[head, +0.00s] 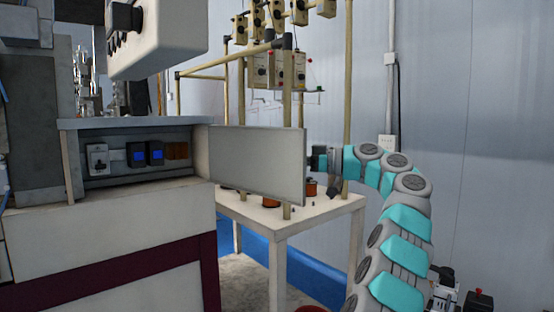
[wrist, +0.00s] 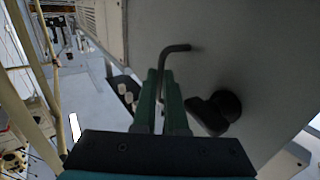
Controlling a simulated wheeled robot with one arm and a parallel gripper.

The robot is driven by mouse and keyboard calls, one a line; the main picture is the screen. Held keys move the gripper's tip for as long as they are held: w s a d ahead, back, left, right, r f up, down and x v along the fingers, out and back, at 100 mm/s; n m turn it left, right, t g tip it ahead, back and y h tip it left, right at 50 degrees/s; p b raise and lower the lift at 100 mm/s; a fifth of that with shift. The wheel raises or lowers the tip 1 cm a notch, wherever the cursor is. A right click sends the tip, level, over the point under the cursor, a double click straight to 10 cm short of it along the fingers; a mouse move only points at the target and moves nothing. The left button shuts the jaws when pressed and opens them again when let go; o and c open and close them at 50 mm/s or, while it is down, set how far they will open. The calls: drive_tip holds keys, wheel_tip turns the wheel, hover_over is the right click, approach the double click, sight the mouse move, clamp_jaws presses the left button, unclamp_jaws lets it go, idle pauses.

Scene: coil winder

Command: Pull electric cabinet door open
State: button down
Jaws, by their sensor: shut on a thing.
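The electric cabinet door (head: 256,163) is a flat grey panel. It stands swung wide open to the right of the cabinet (head: 125,124), attached at its left edge. The cabinet's inside shows a socket and several blue and brown modules. In the wrist view the door (wrist: 250,60) fills the right side, with a dark bent handle (wrist: 176,48) and a black knob (wrist: 214,112) on it. My gripper's green fingers (wrist: 162,82) are closed on the handle's rod. In the head view my gripper (head: 318,158) is at the door's right edge, partly hidden behind it.
A white table (head: 285,222) with orange spools stands behind and below the door. A tan frame with several hanging boxes (head: 290,68) rises behind it. A grey machine housing (head: 158,38) overhangs the cabinet. A plain wall is at the right.

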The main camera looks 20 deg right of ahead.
drive_tip(key=shift+w+f, duration=0.15)
drive_tip(key=shift+f, duration=0.15)
drive_tip(key=c, duration=1.2)
unclamp_jaws()
drive_tip(key=shift+a, duration=0.1)
drive_tip(key=shift+c, duration=0.2)
drive_tip(key=shift+o, duration=1.3)
drive_tip(key=shift+r, duration=0.2)
drive_tip(key=v, duration=0.8)
